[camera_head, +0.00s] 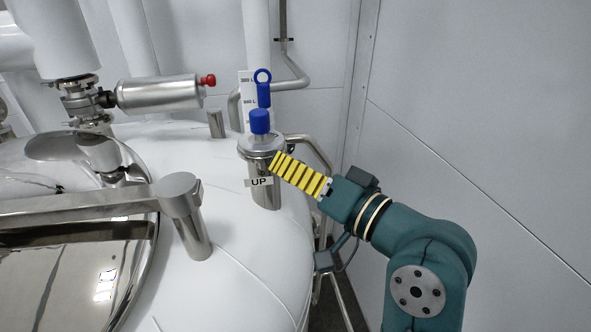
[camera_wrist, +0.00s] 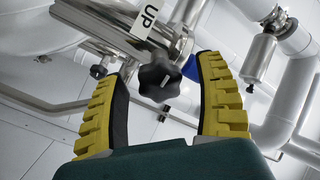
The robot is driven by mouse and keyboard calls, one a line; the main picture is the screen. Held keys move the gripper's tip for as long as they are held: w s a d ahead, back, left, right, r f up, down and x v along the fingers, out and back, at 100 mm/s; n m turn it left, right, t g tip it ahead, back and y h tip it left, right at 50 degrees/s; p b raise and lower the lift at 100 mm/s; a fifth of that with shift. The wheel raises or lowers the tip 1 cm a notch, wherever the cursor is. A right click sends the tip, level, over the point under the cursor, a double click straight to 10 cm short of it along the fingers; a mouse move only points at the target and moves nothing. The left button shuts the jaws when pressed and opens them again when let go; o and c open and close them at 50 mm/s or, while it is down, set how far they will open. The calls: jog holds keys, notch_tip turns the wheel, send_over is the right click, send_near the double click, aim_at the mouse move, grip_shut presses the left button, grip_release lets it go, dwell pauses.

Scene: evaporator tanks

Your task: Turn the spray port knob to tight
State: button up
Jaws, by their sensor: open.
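In the wrist view a dark lobed knob (camera_wrist: 158,82) sits on the side of a steel spray port (camera_wrist: 180,42) with an "UP" label. My gripper (camera_wrist: 166,66) is open, its two yellow ridged fingers with dark pads on either side of the knob. I see gaps between the knob and both pads. In the head view the spray port (camera_head: 263,192) stands upright on the white tank, with a blue cap (camera_head: 260,121) on top. My gripper (camera_head: 277,162) reaches it from the right, and its fingers hide the knob there.
A steel cylinder with a red end knob (camera_head: 208,80) stands out at the upper left. A steel post (camera_head: 184,205) and polished hatch (camera_head: 75,265) lie left of the port. A bent pipe (camera_head: 310,150) runs behind the port. A white wall (camera_head: 480,130) closes the right side.

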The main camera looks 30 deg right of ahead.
jog(key=shift+s, duration=0.1)
jog(key=v, duration=1.2)
jog(key=shift+f, duration=0.1)
jog(key=w+a+r+n+t+h+p, duration=0.25)
jog(key=w+a+r, duration=0.2)
jog(key=a, duration=0.45)
jog(key=s+a+r+n+t+h+p, duration=0.2)
jog(key=s+a+r+n, duration=0.15)
jog(key=a, duration=0.35)
notch_tip(320, 180, down, 8)
jog(key=b, duration=0.9)
jog(key=shift+s+a+r, duration=0.15)
jog(key=shift+s+a, duration=0.1)
